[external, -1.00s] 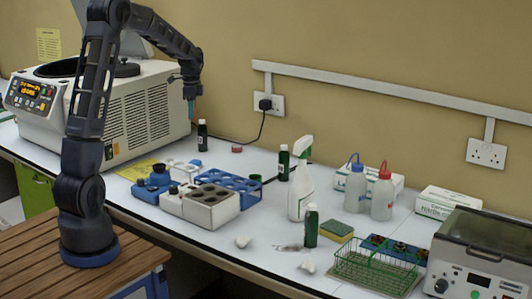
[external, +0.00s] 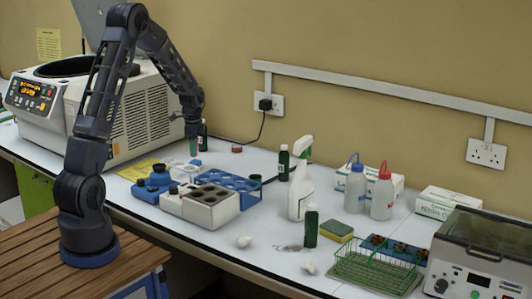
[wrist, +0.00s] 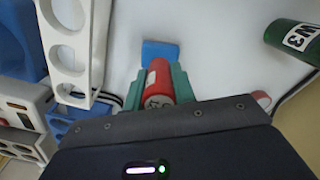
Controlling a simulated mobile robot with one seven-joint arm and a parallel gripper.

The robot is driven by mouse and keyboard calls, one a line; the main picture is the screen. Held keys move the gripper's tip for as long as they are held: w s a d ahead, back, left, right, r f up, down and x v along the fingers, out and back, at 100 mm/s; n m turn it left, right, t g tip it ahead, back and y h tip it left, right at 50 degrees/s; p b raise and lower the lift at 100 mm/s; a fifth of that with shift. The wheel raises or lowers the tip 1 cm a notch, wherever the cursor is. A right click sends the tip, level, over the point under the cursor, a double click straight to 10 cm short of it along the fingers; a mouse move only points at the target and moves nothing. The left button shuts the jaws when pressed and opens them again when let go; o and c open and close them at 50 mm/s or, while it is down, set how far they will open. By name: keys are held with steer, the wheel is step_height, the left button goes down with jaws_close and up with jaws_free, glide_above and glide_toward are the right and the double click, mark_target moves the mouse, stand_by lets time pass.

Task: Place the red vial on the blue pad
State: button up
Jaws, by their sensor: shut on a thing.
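The red vial (wrist: 158,80) is held between the green fingers of my gripper (wrist: 160,84) in the wrist view, with a marked cap end facing the camera. The small blue pad (wrist: 160,52) lies on the white bench just beyond the vial in that view. In the external view the blue pad (external: 196,162) shows as a small blue patch below my gripper (external: 194,145), whose fingers point down. The vial cannot be made out there. I cannot tell whether the vial touches the pad.
A white rack (wrist: 66,55) is close on the left. The centrifuge (external: 140,110) is left of the gripper. A small red object (external: 237,149) lies to the right.

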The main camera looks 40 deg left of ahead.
steer(key=shift+f, duration=1.05)
steer(key=shift+f, duration=0.1)
steer(key=o, duration=0.9)
steer(key=shift+o, duration=0.2)
